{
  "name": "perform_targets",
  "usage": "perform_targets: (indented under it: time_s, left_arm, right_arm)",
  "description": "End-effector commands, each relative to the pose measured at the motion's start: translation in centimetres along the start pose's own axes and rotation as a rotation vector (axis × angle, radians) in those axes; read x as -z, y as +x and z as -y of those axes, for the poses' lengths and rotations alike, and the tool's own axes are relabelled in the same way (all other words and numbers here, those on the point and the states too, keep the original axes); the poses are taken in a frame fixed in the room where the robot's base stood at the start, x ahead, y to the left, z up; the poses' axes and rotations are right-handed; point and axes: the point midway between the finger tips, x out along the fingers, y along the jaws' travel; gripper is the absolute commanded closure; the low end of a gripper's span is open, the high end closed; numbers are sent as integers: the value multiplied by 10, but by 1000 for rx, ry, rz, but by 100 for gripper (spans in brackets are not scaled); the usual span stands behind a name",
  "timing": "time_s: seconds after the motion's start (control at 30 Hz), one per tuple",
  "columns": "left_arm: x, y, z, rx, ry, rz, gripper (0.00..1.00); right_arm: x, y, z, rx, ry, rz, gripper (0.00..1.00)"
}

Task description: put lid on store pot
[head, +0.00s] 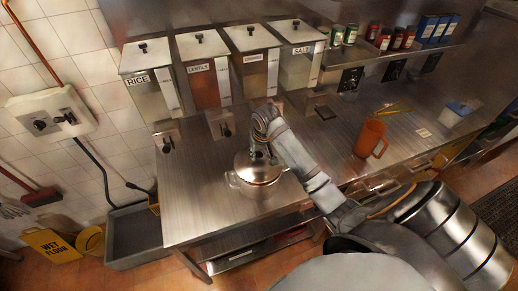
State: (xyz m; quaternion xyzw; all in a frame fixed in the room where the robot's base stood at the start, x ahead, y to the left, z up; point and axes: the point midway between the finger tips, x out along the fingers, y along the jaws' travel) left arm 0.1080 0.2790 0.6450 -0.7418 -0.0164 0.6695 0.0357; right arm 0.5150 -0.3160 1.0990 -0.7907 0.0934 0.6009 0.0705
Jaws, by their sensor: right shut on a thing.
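A metal pot (234,182) stands upright on the left part of the steel counter. A shiny metal lid (250,171) is over the pot's mouth; from this angle I cannot tell whether it rests fully on the rim. My right gripper (263,158) points down above the pot and is shut on the lid's top, where its fingers hide the knob. The right arm reaches in from the lower right and covers the far right side of the pot. My left gripper is not in view.
Dispensers with labels, one reading RICE (138,80), line the back of the counter (190,215). An orange pitcher (368,139) stands to the right. Cans (350,35) and boxes sit on a shelf at the back right. The counter left of the pot is clear.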

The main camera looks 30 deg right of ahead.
Motion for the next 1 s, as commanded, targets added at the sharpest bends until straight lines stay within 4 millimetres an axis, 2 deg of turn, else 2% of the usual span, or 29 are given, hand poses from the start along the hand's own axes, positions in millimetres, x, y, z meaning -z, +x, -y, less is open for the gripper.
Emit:
perform_targets:
  time_s: [0.3,0.67,0.7,0.9,1.0]
  left_arm:
    - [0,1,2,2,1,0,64]
    - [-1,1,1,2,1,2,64]
    - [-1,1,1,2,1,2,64]
    - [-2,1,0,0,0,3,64]
    - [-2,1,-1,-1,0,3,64]
  right_arm:
    - [-6,21,0,-1,1,-1,100]
    - [-7,24,0,-1,1,-1,100]
    - [-7,24,0,-1,1,-1,69]
    - [-7,24,0,-1,1,0,44]
    - [-7,24,0,-1,1,0,44]
